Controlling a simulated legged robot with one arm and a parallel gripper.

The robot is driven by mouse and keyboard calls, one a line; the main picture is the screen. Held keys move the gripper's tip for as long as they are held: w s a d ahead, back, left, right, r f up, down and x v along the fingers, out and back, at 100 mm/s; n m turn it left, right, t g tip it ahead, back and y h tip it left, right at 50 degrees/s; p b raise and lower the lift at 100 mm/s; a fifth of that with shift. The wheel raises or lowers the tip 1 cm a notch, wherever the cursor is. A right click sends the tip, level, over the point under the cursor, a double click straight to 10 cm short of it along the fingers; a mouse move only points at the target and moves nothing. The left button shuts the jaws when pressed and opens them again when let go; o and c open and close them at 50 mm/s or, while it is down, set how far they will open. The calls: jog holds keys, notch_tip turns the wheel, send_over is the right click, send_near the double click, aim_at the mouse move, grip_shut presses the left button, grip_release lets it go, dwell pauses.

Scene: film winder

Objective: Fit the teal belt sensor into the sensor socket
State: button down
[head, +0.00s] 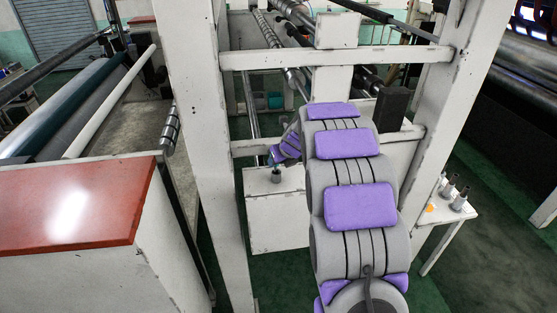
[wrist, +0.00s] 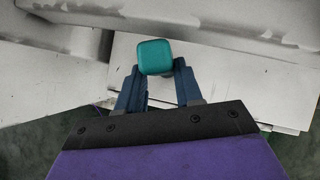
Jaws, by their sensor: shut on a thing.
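The teal belt sensor (wrist: 155,57) is a small rounded block at the tips of my gripper (wrist: 158,78) in the wrist view. The blue fingers are shut on it from both sides. In the head view my gripper (head: 272,157) is small and partly hidden, just above the white cabinet's top. A short dark grey cylinder (head: 277,175) stands on that top below the gripper and may be the sensor socket. In the wrist view a grey rounded part (wrist: 180,64) shows just behind the sensor. I cannot tell whether sensor and socket touch.
The white cabinet (head: 277,222) stands beyond a white upright post (head: 205,150) and crossbars (head: 335,57). A small white table (head: 440,225) with grey cylinders (head: 459,200) is at right. A red-topped cabinet (head: 75,205) is at left. Green floor lies between.

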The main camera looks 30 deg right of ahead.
aim_at(276, 170)
jog(key=shift+s, duration=0.1)
dwell(0.4)
jog(key=shift+f, duration=0.15)
jog(key=shift+d+f, duration=0.1)
jog(key=shift+f, duration=1.25)
jog(key=c, duration=0.7)
grip_release()
jog(key=shift+o, duration=0.2)
jog(key=b+v, duration=0.2)
jog(key=v, duration=1.5)
jog(key=shift+d, duration=0.2)
jog(key=shift+r, duration=0.15)
